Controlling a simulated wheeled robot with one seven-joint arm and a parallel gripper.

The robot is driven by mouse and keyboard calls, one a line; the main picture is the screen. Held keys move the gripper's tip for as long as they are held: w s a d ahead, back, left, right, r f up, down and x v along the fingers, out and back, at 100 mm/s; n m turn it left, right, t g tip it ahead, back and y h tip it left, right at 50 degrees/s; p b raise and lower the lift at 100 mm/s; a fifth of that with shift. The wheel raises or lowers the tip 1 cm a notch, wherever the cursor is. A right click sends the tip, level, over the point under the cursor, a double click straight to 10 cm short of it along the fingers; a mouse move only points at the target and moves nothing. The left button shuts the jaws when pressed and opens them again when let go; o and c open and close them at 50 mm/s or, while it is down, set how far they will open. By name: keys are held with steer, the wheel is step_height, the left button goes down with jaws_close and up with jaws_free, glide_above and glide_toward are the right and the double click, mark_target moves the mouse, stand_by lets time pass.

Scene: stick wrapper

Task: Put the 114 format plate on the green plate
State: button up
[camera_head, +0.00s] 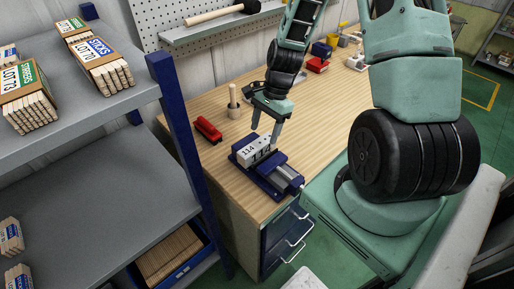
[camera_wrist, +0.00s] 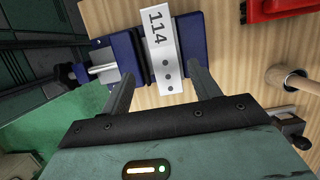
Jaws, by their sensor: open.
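The 114 format plate (camera_head: 250,151) is a pale block marked 114. It sits in a blue vise (camera_head: 265,186) on the wooden workbench. In the wrist view the plate (camera_wrist: 162,50) lies across the blue vise body (camera_wrist: 126,52), with several dark holes below its number. My gripper (camera_head: 264,137) is open above the plate. In the wrist view its fingers (camera_wrist: 160,76) are on either side of the plate's holed end, with gaps to both sides and nothing held. I cannot pick out a separate green plate in either view.
On the workbench (camera_head: 205,160) a red tool (camera_head: 208,130) and a wooden peg-like object (camera_head: 234,101) stand near the vise. A grey shelf (camera_head: 115,165) with blue posts and stacked wood packs is at the left. A pegboard (camera_head: 170,22) backs the bench.

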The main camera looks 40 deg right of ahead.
mark_target(258, 144)
steer(key=x, duration=0.1)
steer(key=p+x, duration=0.2)
steer(key=x, duration=0.1)
steer(key=shift+w+a+r, duration=0.1)
steer(key=shift+w+a, duration=0.2)
steer(key=shift+w, duration=0.05)
steer(key=shift+a+f, duration=0.1)
steer(key=shift+f, duration=0.55)
jaws_close()
steer(key=shift+r, duration=0.15)
